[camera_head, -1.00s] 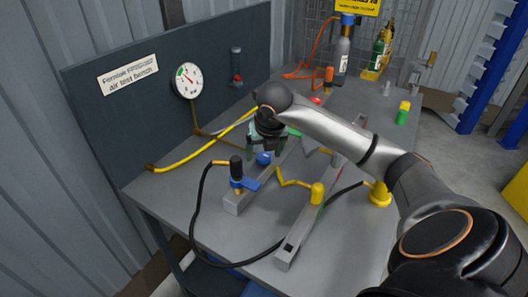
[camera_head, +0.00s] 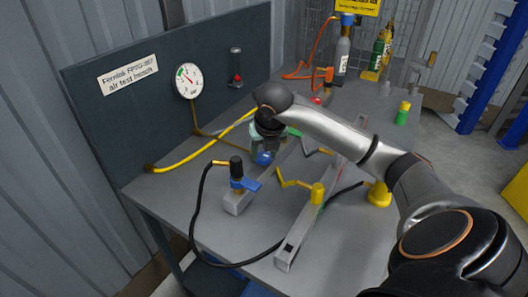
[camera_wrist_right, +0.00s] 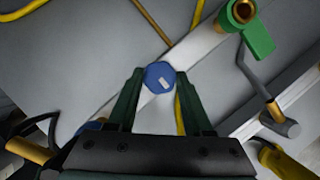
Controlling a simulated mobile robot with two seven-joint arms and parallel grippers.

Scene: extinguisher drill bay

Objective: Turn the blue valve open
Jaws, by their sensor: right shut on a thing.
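The blue valve knob (camera_head: 263,158) is low on the bench, partly hidden under my right gripper (camera_head: 265,150). In the right wrist view the knob (camera_wrist_right: 160,77) is a many-sided blue cap with a small white mark, set over a pale grey bar. My right gripper's two dark green fingers (camera_wrist_right: 159,79) stand one on each side of it, shut on it. My left gripper is in neither view.
A green lever valve (camera_wrist_right: 258,35) lies to the right in the wrist view.

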